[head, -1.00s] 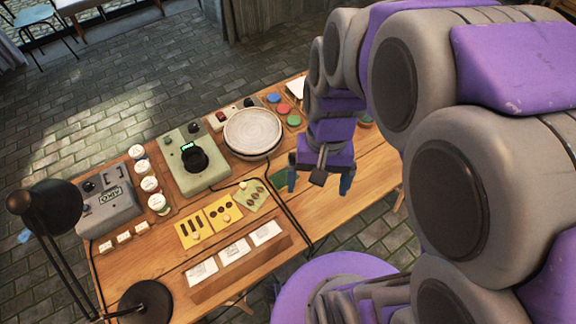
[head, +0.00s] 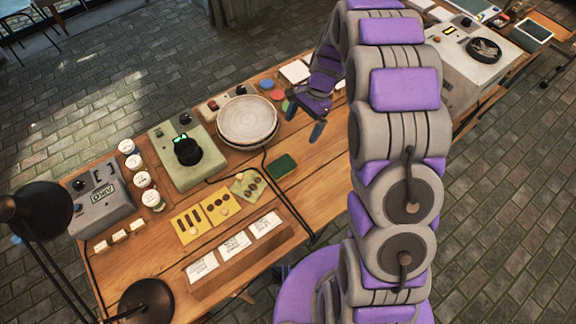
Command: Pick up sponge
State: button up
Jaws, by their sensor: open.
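The sponge (head: 282,167) is a small dark green block lying flat on the wooden table, right of the yellow and green stencil cards and below the plates. My gripper (head: 302,121) is open and empty. It is up and to the right of the sponge in the head view, apart from it, with its fingers over the table beside the plates. The sponge is fully visible.
Stacked grey plates (head: 248,120) stand on the table (head: 318,190) left of my gripper. A green device (head: 185,158) with a black knob, paint jars (head: 138,178) and a black lamp (head: 40,215) are further left. The tabletop right of the sponge is clear.

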notch_tip(320, 180, down, 3)
jog(key=w, duration=0.2)
jog(key=m+b, duration=0.1)
jog(key=b, duration=0.2)
send_near(287, 162)
jog(key=x, duration=0.4)
jog(key=shift+s+a+f, duration=0.1)
jog(key=shift+a+f, duration=0.05)
jog(key=shift+f, duration=0.2)
jog(key=b+x, duration=0.2)
jog(key=x, duration=0.3)
jog(key=shift+f, duration=0.1)
jog(key=c, duration=1.1)
notch_tip(287, 162, up, 10)
jog(key=p, duration=0.2)
jog(key=shift+p, duration=0.4)
jog(key=shift+c, duration=0.2)
